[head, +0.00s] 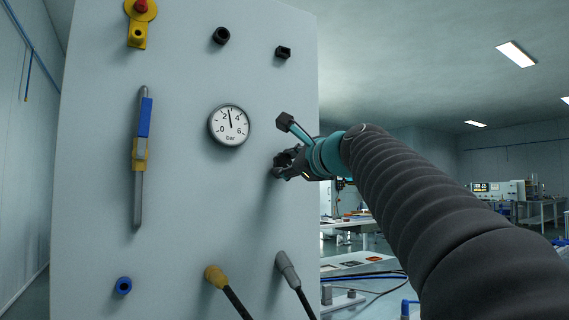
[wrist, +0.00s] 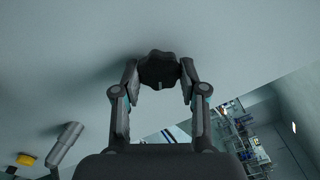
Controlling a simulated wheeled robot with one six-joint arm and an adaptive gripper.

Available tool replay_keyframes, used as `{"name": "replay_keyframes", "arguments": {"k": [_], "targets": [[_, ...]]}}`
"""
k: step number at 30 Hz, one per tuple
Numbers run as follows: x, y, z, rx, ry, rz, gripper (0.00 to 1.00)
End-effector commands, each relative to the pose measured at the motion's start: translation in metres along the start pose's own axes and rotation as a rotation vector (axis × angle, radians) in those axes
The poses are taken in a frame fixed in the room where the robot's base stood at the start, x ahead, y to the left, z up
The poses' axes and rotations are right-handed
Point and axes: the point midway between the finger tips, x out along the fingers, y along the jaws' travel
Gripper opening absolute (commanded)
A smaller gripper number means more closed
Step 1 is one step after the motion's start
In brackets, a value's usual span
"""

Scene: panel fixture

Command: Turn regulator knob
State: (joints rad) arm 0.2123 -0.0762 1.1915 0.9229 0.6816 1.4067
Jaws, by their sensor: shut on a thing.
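The regulator knob (wrist: 159,70) is dark and lobed, and it sits on the pale panel (head: 180,190). In the wrist view it lies between the two fingers of my gripper (wrist: 160,84), which is shut on it. In the head view my gripper (head: 286,163) is at the panel's right part, and the knob is mostly hidden by the fingers. A round gauge (head: 229,125) marked "bar" is on the panel left of my gripper. Its needle points near the top, between 2 and 4.
A blue-handled valve on a pipe (head: 144,120) and a yellow fitting with a red top (head: 138,25) are at the left. Black sockets (head: 220,36) are above. Cabled plugs (head: 216,276) and (head: 286,268) and a blue port (head: 123,285) are below. Open room lies right of the panel.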

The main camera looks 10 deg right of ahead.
Motion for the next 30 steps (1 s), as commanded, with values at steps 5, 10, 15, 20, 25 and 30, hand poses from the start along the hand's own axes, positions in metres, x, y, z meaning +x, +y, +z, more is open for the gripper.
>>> {"name": "replay_keyframes", "arguments": {"k": [5,10,15,20,25,30], "targets": [[-0.0001,0.0002,0.0006,0.165,-0.001,-0.001,0.07],[0.0,0.0008,0.0008,0.327,-0.001,-0.001,0.07],[0.0,0.0015,0.0011,0.487,-0.001,-0.001,0.07],[0.0,0.0021,0.0013,0.627,-0.001,0.0,0.07],[0.0001,0.0025,0.0015,0.751,-0.001,0.0,0.07],[0.0001,0.0028,0.0017,0.841,-0.001,0.0,0.07]]}}
